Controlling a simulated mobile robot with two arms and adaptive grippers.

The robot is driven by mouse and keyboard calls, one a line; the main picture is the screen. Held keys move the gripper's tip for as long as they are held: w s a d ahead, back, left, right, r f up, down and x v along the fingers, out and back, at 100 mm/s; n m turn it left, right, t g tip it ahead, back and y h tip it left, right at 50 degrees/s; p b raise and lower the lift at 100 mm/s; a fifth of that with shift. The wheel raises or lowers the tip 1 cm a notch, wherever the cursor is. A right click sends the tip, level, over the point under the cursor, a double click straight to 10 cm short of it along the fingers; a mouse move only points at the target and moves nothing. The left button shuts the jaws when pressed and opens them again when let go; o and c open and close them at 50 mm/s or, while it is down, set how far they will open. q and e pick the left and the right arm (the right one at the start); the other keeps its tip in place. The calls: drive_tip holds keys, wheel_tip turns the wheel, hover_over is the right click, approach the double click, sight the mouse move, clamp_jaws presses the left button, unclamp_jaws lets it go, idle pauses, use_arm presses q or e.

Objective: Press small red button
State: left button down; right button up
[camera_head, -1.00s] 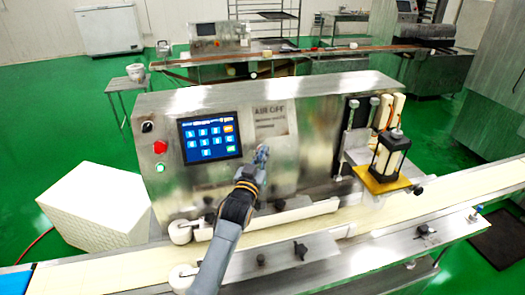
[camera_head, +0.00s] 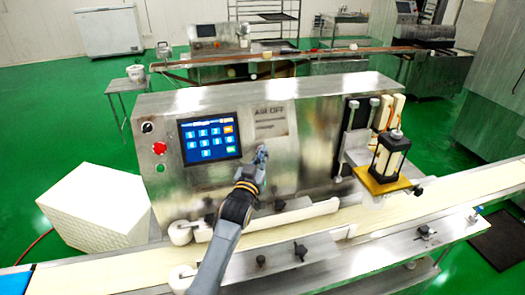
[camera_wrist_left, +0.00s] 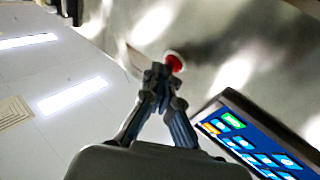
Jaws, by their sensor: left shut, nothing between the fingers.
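The small red button (camera_head: 159,148) is on the left part of the machine's steel front, left of the touchscreen (camera_head: 211,139). My left gripper (camera_head: 262,153) is shut and empty, in front of the machine face to the right of the touchscreen in the head view. In the left wrist view, a red round button (camera_wrist_left: 174,63) shows just beyond the closed fingertips (camera_wrist_left: 160,74), partly covered by them. I cannot tell whether they touch it. The touchscreen's corner (camera_wrist_left: 240,135) is at the lower right there. My right gripper is not in view.
A black knob (camera_head: 147,127) sits above the red button and a green button (camera_head: 160,168) below it. A conveyor belt (camera_head: 460,190) runs along the machine's front. A white box (camera_head: 95,205) stands at left. Black-framed holders (camera_head: 390,155) stand at right.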

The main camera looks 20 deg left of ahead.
use_arm(q)
drive_tip(key=shift+s+d+r+p, duration=0.35)
drive_tip(key=shift+s+p, duration=0.1)
drive_tip(key=shift+s, duration=0.1)
drive_tip(key=s+p, duration=0.1)
drive_tip(key=s+d+r+p, duration=0.2)
drive_tip(key=p, duration=0.1)
drive_tip(key=shift+s+d, duration=0.25)
drive_tip(key=shift+s, duration=0.05)
idle(0.7)
